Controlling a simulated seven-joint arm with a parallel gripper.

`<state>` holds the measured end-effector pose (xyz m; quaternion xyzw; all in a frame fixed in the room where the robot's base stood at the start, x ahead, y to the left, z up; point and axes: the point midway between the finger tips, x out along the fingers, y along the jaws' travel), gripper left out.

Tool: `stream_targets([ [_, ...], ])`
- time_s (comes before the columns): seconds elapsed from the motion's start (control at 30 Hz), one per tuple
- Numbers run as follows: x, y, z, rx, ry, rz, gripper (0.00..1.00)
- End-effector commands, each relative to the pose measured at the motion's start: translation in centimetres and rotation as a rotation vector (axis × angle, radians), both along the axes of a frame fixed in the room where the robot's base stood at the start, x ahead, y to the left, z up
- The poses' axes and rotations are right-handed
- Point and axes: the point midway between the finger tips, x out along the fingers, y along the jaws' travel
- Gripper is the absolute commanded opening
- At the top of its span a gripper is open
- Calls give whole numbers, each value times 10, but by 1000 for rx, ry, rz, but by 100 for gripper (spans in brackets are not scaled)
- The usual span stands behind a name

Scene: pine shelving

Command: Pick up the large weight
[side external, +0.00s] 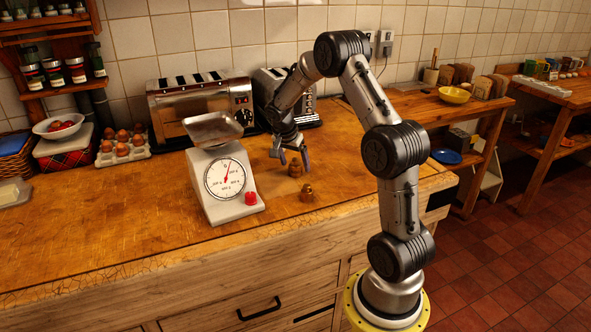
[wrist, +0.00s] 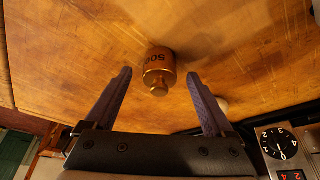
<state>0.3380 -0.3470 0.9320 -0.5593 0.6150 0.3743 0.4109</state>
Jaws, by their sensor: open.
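Two brass-coloured knobbed weights stand on the wooden counter in the side external view: a farther weight (side external: 295,170) and a nearer weight (side external: 307,194). They look close in size there, so I cannot tell which is the large one. My gripper (side external: 294,160) is open and points down just above the farther weight. In the wrist view, a brass weight (wrist: 159,66) marked 500, upside down, shows between the tips of my open gripper (wrist: 160,75). Neither finger visibly touches it. A small pale rounded thing (wrist: 223,104) shows beside the right finger, partly hidden.
A white kitchen scale (side external: 225,190) with an empty metal pan (side external: 213,128) and a red knob stands left of the weights. Two toasters (side external: 200,107) (side external: 270,85) stand behind. Eggs (side external: 122,149) sit at left. The counter's front is clear.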

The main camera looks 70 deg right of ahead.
Motion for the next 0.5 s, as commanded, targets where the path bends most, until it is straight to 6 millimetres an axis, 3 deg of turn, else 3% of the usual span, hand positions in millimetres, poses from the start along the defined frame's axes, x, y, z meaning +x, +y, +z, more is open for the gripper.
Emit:
stream_targets([
  [0.17, -1, -7, -16, -1, 1, 0, 88],
  [0.4, -1, -8, -18, -1, 0, -1, 88],
  [0.5, -1, -8, -18, -1, 0, -1, 74],
])
